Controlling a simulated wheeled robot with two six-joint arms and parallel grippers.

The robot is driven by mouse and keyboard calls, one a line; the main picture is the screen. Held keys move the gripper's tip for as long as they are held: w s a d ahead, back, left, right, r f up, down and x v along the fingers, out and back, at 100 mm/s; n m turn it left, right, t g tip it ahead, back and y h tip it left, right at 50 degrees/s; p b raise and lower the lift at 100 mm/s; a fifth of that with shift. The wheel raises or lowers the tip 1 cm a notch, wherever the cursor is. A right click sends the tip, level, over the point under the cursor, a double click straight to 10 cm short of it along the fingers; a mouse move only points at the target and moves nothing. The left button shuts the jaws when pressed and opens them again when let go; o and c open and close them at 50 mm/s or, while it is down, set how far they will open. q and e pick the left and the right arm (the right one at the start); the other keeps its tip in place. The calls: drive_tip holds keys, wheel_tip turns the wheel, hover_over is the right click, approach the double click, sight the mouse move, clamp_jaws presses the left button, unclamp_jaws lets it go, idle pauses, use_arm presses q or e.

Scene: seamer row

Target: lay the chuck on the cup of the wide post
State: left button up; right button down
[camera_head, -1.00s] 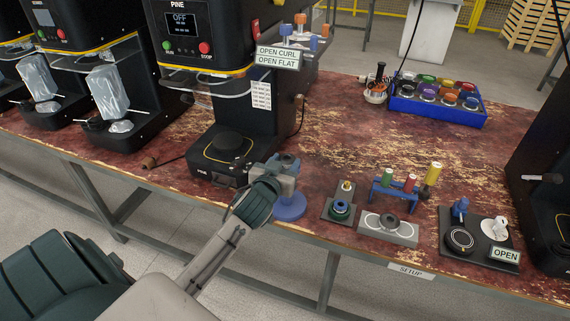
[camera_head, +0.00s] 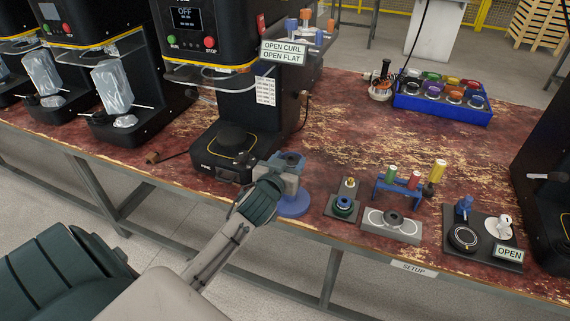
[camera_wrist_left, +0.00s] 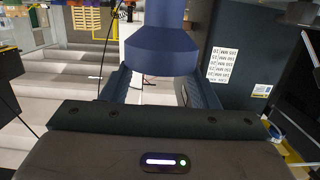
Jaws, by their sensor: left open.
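A blue post with a wide round foot (camera_head: 293,206) stands near the front edge of the table. Its top (camera_head: 290,158) is a round blue cup with a darker middle. My left gripper (camera_head: 281,172) is at this top, with its fingers apart. In the left wrist view the blue piece (camera_wrist_left: 160,50), with a wide part and a narrower neck, shows between the open fingers; contact cannot be told. A dark ring-shaped piece (camera_head: 393,219) sits on a grey block (camera_head: 409,231) to the right. I cannot tell for certain which piece is the chuck. My right gripper is not in view.
A small plate with a green and blue cup (camera_head: 344,205) and a blue rack (camera_head: 398,193) with coloured pieces stand close right. A black seamer (camera_head: 232,110) stands left behind. A black plate (camera_head: 482,252) and a blue crate (camera_head: 440,113) lie farther right. The table's middle is clear.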

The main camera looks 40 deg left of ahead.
use_arm(q)
drive_tip(key=shift+s+d+r, duration=0.15)
drive_tip(key=shift+s+r, duration=0.1)
drive_tip(key=shift+s, duration=0.25)
drive_tip(key=r+b+v, duration=0.1)
drive_tip(key=v, duration=1)
wheel_tip(320, 180, down, 36)
drive_tip(key=s+a+m+g, duration=0.2)
drive_tip(key=a+g, duration=0.1)
drive_tip(key=g, duration=0.4)
drive_tip(key=s+d+f+g+h, duration=0.1)
drive_tip(key=s+f+g, duration=0.1)
drive_tip(key=s+f, duration=0.65)
drive_tip(key=s+d+f+g+h, duration=0.15)
drive_tip(key=s+f, duration=0.35)
drive_tip(key=f, duration=0.6)
drive_tip(key=s+d+f+g, duration=0.1)
drive_tip(key=s+f+g, duration=0.1)
drive_tip(key=s+f, duration=0.3)
drive_tip(key=s+d+f+m+g, duration=0.1)
drive_tip(key=s+f, duration=0.3)
drive_tip(key=s, duration=0.6)
drive_tip(key=shift+s+d+f+g, duration=0.3)
drive_tip(key=shift+d+f+g, duration=0.1)
drive_tip(key=shift+d+g, duration=0.2)
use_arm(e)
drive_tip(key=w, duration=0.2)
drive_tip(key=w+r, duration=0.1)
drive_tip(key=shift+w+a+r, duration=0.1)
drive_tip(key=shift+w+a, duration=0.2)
